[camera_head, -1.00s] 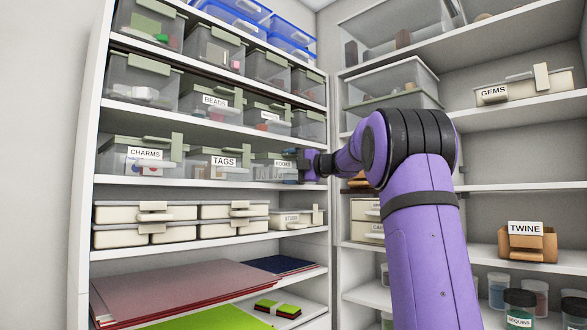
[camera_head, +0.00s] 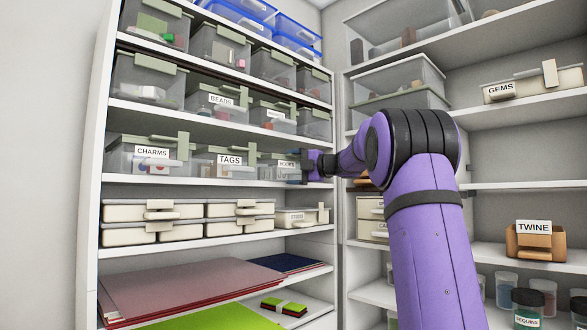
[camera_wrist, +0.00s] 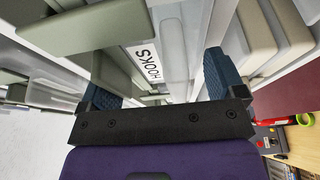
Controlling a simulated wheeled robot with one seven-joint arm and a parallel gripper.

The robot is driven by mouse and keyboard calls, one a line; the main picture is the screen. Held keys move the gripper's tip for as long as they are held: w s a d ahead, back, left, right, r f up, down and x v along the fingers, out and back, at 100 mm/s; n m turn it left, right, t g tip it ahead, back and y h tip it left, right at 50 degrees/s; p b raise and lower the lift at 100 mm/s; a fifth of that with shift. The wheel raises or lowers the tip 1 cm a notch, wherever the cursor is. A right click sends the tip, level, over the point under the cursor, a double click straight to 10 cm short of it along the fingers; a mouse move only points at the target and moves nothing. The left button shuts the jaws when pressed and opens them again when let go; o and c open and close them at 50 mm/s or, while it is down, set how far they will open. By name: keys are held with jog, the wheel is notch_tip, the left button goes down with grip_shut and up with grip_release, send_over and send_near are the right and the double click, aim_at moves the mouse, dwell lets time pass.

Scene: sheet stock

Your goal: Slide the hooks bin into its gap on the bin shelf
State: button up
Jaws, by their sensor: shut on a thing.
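The hooks bin (camera_head: 270,172) is a clear bin with a grey-green lid and a white HOOKS label. It stands in the row at the right end of the bin shelf (camera_head: 200,184), right of the TAGS bin (camera_head: 229,170). My gripper (camera_head: 306,166) is at its front and shut on it. In the wrist view the HOOKS label (camera_wrist: 147,62) shows between the dark blue fingers of my gripper (camera_wrist: 162,85). The grip point itself is partly hidden, and I cannot tell how deep the bin sits.
The CHARMS bin (camera_head: 152,160) is further left in the same row. Labelled bins including BEADS (camera_head: 222,106) stand on the shelf above. Cream boxes (camera_head: 160,228) fill the shelf below. A side shelf with a TWINE box (camera_head: 532,242) stands at the right.

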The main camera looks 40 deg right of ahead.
dwell(0.3)
jog(key=o, duration=0.8)
jog(key=shift+f, duration=0.1)
jog(key=shift+s, duration=0.1)
jog(key=s, duration=0.8)
jog(key=shift+s+d, duration=0.3)
jog(key=shift+s, duration=0.05)
dwell(1.5)
grip_shut()
dwell(0.6)
